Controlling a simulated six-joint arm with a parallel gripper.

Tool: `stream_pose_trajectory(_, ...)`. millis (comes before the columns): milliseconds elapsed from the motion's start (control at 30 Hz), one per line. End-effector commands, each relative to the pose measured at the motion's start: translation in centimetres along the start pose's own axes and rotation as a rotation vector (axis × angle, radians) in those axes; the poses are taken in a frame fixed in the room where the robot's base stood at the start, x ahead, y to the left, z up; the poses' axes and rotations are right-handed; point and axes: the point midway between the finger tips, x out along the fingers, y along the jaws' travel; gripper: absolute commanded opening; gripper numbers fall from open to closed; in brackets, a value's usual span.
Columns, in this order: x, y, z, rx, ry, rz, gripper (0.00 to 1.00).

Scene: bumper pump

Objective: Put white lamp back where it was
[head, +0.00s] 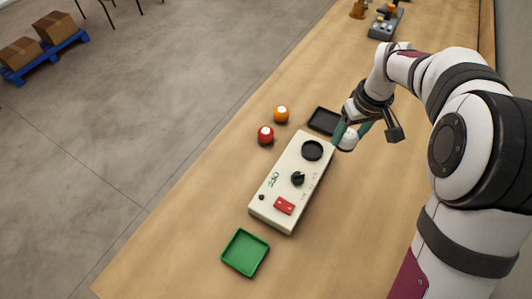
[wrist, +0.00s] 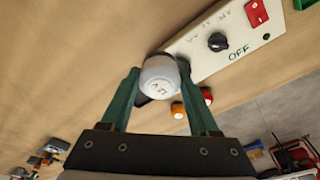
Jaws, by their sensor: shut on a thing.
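My gripper (head: 349,132) is shut on the white lamp (head: 348,140), a round white bulb with small dark marking on it. In the wrist view the lamp (wrist: 160,78) sits between my two green fingers. A cream control box (head: 283,187) lies on the table, with a round black recess (head: 312,151) at its far end. In the head view the lamp is just right of that end of the box. In the wrist view the lamp hides most of that end, so I cannot tell its height above the table.
The box carries a black knob (head: 298,179) and a red switch (head: 284,205). A black tray (head: 323,121) lies beyond the box, a green tray (head: 245,252) nearer. A red lamp (head: 266,134) and an orange lamp (head: 281,114) stand left of it. Table right of the box is clear.

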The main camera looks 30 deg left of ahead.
Motion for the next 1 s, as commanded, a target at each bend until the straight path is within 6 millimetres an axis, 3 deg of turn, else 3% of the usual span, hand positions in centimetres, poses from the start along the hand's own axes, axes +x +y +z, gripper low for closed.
stream_pose_trajectory(233, 3.5, -9.1, -3.3, -0.009, -0.002, -0.001, 0.00)
stream_pose_trajectory(433, 5.4, -13.3, -4.4, -0.007, 0.001, -0.002, 0.00)
stream_pose_trajectory(700, 10.7, -20.3, -7.3, -0.007, 0.002, -0.001, 0.00)
stream_pose_trajectory(833, 11.9, -22.0, -8.1, -0.004, 0.003, -0.001, 0.00)
stream_pose_trajectory(1000, 14.0, -22.3, -7.9, -0.003, 0.000, 0.000, 0.00)
